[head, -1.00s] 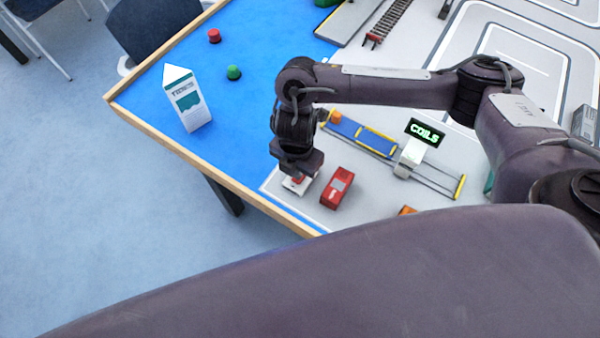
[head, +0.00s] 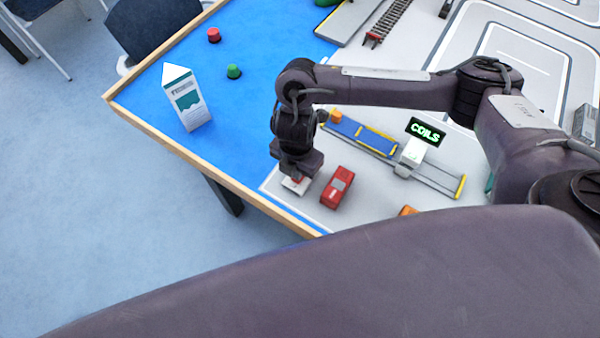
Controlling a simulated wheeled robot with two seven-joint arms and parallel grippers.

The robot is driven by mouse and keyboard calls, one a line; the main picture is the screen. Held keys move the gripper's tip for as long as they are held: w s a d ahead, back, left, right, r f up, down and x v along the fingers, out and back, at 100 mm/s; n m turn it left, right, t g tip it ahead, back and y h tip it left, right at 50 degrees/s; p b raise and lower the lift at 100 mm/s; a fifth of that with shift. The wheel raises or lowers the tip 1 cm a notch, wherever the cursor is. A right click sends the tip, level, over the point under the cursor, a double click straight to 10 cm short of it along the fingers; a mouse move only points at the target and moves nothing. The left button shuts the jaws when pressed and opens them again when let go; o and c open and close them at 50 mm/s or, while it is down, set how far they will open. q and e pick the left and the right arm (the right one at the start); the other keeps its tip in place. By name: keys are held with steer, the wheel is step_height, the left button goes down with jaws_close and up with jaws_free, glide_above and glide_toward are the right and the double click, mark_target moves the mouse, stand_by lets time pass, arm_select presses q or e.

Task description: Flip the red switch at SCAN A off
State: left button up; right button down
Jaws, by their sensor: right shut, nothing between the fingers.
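My right gripper (head: 297,178) points down near the table's front-left edge. It is shut, its fingertips right over a small white block (head: 294,187) with a bit of red on it. The gripper hides most of that block, so I cannot tell whether the fingers touch it or which way any switch lies. No SCAN A label is readable. My left gripper is not in view.
A conveyor (head: 362,135) with a lit COILS sign (head: 425,131) lies right of the gripper. The wooden table edge (head: 200,163) runs close by.

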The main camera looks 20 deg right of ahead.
steer(key=shift+f+b, duration=0.4)
steer(key=shift+f, duration=0.15)
step_height(320, 180, up, 7)
steer(key=p, duration=0.7)
stand_by(0.3)
stand_by(0.5)
